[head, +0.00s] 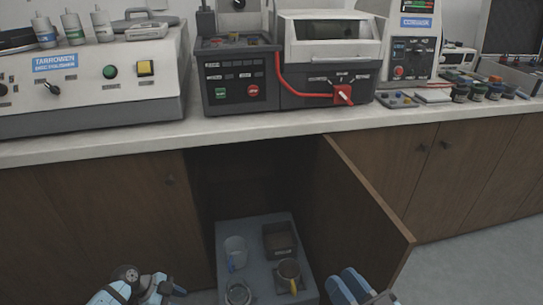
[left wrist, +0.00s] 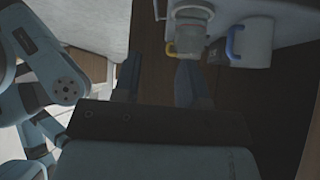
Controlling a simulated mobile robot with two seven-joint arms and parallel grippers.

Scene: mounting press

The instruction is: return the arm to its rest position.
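My left gripper (left wrist: 160,82) shows in the left wrist view with its two fingers apart and nothing visible between them. In the head view my left arm is at the bottom left, left of the grey tray, and its fingers are not clear. My right gripper (head: 362,290) is at the bottom edge of the head view, right of the tray and close to the open cabinet door. The picture edge cuts it off, and its finger gap cannot be made out.
The open cabinet door (head: 365,215) sticks out on the right. Machines stand on the counter (head: 130,145) above.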

